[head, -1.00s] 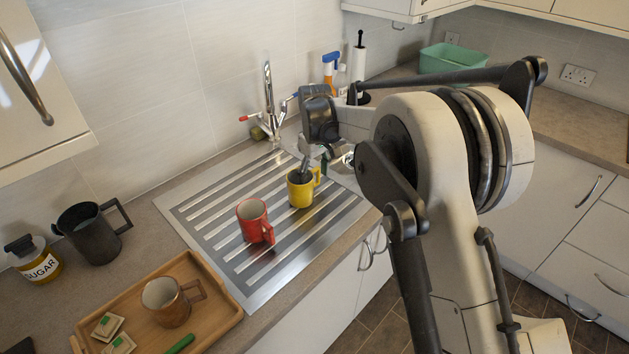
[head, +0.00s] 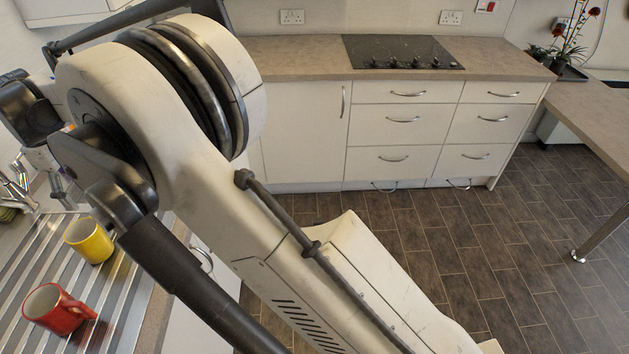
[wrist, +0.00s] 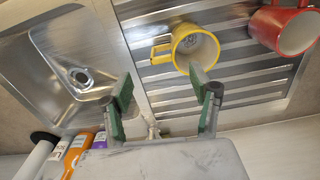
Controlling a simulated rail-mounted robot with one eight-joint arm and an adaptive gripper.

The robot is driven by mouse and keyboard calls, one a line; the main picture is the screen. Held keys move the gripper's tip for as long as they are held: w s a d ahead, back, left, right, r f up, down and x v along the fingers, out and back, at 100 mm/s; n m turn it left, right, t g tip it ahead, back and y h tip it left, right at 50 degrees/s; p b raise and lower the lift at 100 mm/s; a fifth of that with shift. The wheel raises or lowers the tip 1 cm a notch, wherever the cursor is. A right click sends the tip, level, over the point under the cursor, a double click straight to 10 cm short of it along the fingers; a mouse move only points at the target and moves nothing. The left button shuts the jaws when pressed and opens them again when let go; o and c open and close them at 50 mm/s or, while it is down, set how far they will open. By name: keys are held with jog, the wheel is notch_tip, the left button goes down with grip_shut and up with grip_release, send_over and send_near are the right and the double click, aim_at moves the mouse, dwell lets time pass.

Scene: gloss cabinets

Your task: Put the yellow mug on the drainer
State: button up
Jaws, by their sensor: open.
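The yellow mug (head: 89,240) stands upright on the ribbed metal drainer (head: 30,262), near its right side in the head view. In the wrist view the yellow mug (wrist: 194,46) shows its open top, with its handle pointing left. My gripper (wrist: 165,88) is open and empty, its two green-padded fingers apart. The mug lies beyond the fingertips and appears clear of them. In the head view my gripper (head: 65,190) is partly hidden by my arm, just above and behind the mug.
A red mug (head: 58,308) stands on the drainer near the yellow one; it also shows in the wrist view (wrist: 284,28). The sink basin (wrist: 75,65) lies beside the drainer. Bottles (wrist: 80,150) stand by the wall. A hob (head: 400,52) is on the far counter.

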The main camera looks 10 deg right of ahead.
jog(key=w+d+r+m+t+y, duration=0.15)
jog(key=d+r, duration=0.35)
jog(key=d, duration=0.5)
jog(key=w+d+r+m+h, duration=0.1)
jog(key=d+r+m, duration=0.1)
jog(key=d+r, duration=0.55)
jog(key=s+d+r+m+t, duration=0.1)
jog(key=s+d+r+m, duration=0.1)
jog(key=d, duration=0.7)
jog(key=s+d+r+m+t, duration=0.1)
jog(key=s+d+m, duration=0.1)
jog(key=d, duration=0.7)
jog(key=s+d+m+t, duration=0.1)
jog(key=s+d+m, duration=0.1)
jog(key=s+d, duration=0.45)
jog(key=s+d+m+t, duration=0.1)
jog(key=s+d+m, duration=0.15)
jog(key=d, duration=0.65)
jog(key=s+d+f+m+t, duration=0.1)
jog(key=s+d+f+m, duration=0.2)
jog(key=s+d+f, duration=0.4)
jog(key=s+d, duration=0.3)
jog(key=s, duration=0.2)
jog(key=shift+s+f+t, duration=0.2)
jog(key=shift+t, duration=0.15)
notch_tip(320, 180, down, 6)
jog(key=b, duration=0.5)
jog(key=shift+r, duration=0.25)
